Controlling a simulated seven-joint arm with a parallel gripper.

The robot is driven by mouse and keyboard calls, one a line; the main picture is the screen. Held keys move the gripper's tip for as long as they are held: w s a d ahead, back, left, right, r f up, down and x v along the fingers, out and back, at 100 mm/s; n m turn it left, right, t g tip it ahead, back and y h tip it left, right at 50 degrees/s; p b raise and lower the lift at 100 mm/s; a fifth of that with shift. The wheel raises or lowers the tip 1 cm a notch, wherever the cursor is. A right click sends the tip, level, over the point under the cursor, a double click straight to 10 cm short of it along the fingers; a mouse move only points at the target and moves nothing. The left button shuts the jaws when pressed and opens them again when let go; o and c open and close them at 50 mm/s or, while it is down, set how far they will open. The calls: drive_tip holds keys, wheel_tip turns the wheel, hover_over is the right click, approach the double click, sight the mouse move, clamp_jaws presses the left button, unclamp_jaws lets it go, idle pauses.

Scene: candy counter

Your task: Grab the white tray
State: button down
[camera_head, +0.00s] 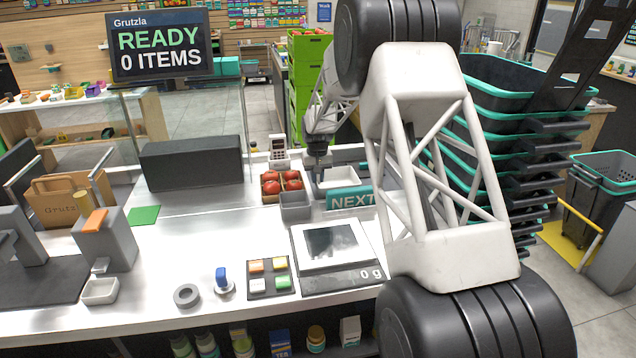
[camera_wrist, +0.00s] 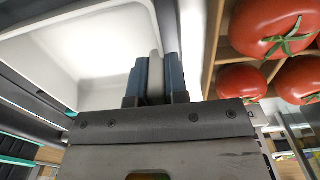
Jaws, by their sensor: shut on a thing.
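The white tray (camera_head: 340,181) sits at the far side of the counter, behind the NEXT sign. In the wrist view the tray (camera_wrist: 95,45) fills the upper left, and its inside looks empty. My gripper (camera_head: 318,169) points down at the tray's left edge in the head view. In the wrist view my gripper (camera_wrist: 157,75) is shut with its two blue-grey fingers on either side of the tray's wall. The sign hides part of the tray's near side in the head view.
A crate of several tomatoes (camera_head: 281,186) stands close to the tray's left. A small grey bin (camera_head: 295,206) and the teal NEXT sign (camera_head: 350,199) are in front. A payment terminal (camera_head: 279,153) stands behind. The left-middle counter (camera_head: 200,235) is mostly clear.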

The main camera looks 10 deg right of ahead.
wheel_tip(320, 180, up, 8)
drive_tip(key=shift+f, duration=0.25)
idle(0.5)
